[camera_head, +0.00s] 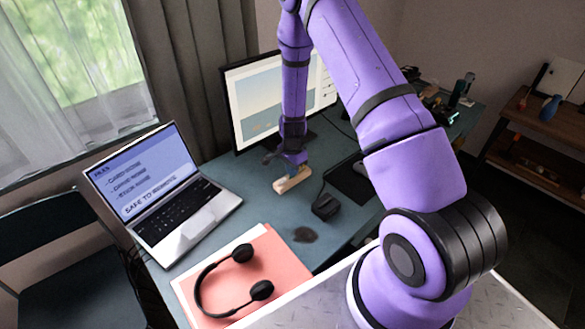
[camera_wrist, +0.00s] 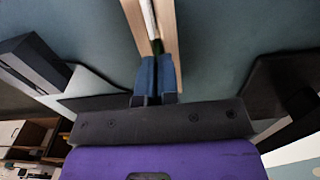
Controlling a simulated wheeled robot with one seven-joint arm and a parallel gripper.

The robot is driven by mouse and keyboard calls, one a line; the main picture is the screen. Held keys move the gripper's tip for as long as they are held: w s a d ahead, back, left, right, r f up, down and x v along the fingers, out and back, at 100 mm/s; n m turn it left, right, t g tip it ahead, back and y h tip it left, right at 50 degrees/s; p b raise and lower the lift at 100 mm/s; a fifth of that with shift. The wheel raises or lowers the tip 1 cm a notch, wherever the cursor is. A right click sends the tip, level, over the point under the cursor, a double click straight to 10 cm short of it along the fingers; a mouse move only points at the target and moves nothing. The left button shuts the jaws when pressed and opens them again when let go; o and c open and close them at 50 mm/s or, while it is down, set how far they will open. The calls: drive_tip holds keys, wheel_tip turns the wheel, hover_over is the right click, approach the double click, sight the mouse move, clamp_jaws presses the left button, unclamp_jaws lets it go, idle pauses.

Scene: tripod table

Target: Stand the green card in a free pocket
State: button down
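My gripper (camera_wrist: 157,76) points down at a pale wooden block (camera_head: 293,179) on the desk. Its two blue fingers are close together, with a small dark green piece, the green card (camera_wrist: 157,46), showing at their tips. Most of the card is hidden by the fingers. In the wrist view the block (camera_wrist: 168,28) has a long groove with a white strip in it, and the card's edge is at this groove. I cannot tell how deep the card sits or which pocket it is at. In the head view the gripper (camera_head: 291,168) is right over the block.
A black box (camera_head: 326,206) stands just right of the block. An open laptop (camera_head: 165,190) is at the left and a monitor (camera_head: 255,105) behind. A headset (camera_head: 240,253) lies on a pink folder (camera_head: 283,262) in front. A dark pad (camera_head: 352,180) lies at the right.

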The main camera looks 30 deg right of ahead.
drive_tip(key=shift+f, duration=0.3)
drive_tip(key=c, duration=1.3)
unclamp_jaws()
drive_tip(key=shift+r, duration=0.1)
wheel_tip(320, 180, up, 11)
drive_tip(key=shift+f, duration=0.2)
